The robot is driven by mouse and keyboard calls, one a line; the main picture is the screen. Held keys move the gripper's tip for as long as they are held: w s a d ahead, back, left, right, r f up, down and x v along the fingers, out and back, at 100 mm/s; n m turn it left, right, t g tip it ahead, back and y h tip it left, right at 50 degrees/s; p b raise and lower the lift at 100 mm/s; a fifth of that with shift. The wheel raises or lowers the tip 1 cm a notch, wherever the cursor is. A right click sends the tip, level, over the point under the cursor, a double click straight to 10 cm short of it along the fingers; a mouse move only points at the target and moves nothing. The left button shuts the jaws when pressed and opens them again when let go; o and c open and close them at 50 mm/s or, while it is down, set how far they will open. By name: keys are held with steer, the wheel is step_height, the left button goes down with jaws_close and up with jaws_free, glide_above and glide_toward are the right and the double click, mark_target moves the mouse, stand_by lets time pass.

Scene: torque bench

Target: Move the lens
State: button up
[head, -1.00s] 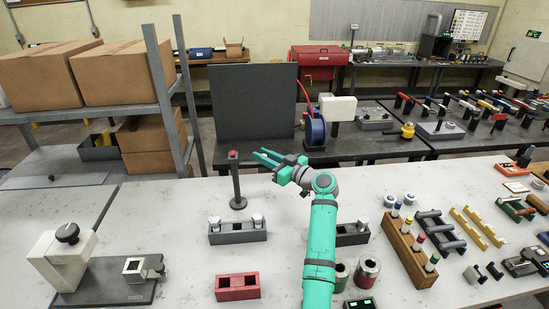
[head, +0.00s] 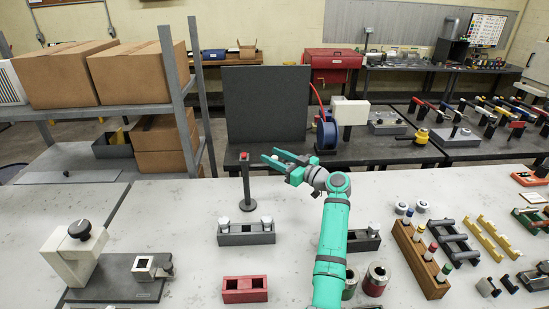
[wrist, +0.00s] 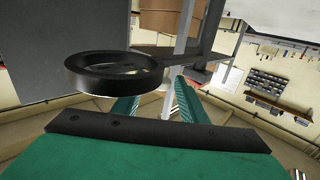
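In the wrist view, a black ring with a see-through centre (wrist: 115,75), apparently the lens, hangs close to the camera at left. It overlaps my left finger in the picture; I cannot tell whether they touch. I cannot make it out in the head view. My gripper (head: 271,158) is above the back part of the white bench, pointing left, with its two teal fingers apart. The fingers also show in the wrist view (wrist: 158,102), with a gap between them. A dark post with a red top (head: 246,184) stands just left of the fingertips.
A grey block with two knobs (head: 246,234) and a red two-hole block (head: 245,290) stand in front. A wooden rack (head: 420,260) is to the right. A white-and-grey fixture (head: 75,255) is at left. A dark upright panel (head: 267,104) stands behind. The bench's middle left is clear.

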steer(key=shift+d, duration=0.1)
steer(key=v, duration=1)
steer(key=shift+s+d, duration=0.25)
steer(key=shift+s, duration=0.05)
steer(key=shift+a, duration=0.15)
